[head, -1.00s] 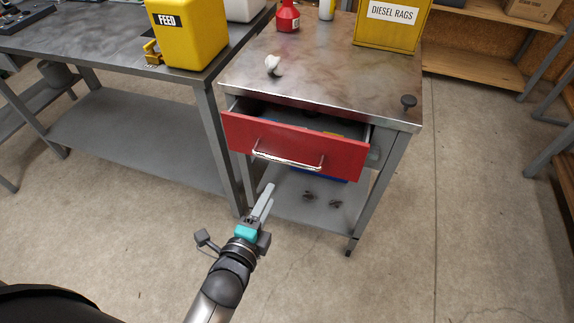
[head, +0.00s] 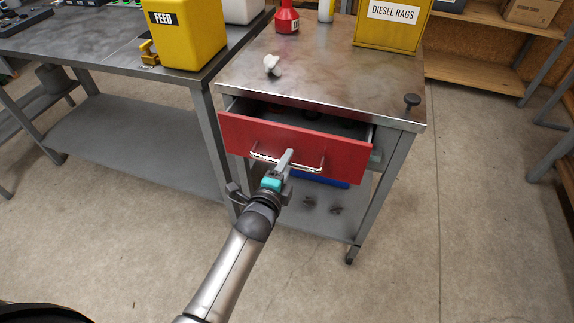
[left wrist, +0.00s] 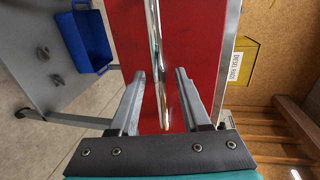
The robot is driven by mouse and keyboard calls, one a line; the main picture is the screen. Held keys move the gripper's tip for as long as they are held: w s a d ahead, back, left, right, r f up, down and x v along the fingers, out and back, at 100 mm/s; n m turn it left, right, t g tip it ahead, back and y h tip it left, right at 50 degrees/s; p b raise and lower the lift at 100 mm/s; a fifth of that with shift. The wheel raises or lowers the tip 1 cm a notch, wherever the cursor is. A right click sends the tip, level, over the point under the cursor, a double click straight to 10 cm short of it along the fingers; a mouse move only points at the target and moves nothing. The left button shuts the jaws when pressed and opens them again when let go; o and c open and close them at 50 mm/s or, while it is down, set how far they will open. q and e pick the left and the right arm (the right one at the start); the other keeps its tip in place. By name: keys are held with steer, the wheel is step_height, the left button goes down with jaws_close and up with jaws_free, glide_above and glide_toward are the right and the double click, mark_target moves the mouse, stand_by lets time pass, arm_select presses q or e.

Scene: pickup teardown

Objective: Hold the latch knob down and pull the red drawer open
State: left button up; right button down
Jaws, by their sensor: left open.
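The red drawer (head: 225,133) stands part way open under the top of the metal cabinet, with its inside showing above the front. Its chrome handle (head: 262,159) runs along the drawer front. My left gripper (head: 286,158) is at the handle in the head view. In the left wrist view its two fingers (left wrist: 160,98) are apart, with the handle bar (left wrist: 157,60) between them, not clasped. The dark latch knob (head: 411,100) stands on the cabinet top at the right front corner, with nothing on it. My right gripper is not in view.
The cabinet top (head: 330,85) bears a white crumpled thing (head: 272,65), a red bottle (head: 287,18) and a yellow DIESEL RAGS box (head: 390,30). A blue bin (left wrist: 86,38) sits on the shelf below. A workbench (head: 190,78) stands close on the left. The floor to the right is open.

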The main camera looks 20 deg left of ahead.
arm_select(q)
steer(key=shift+w, duration=0.3)
jaws_close()
stand_by(0.3)
stand_by(1.1)
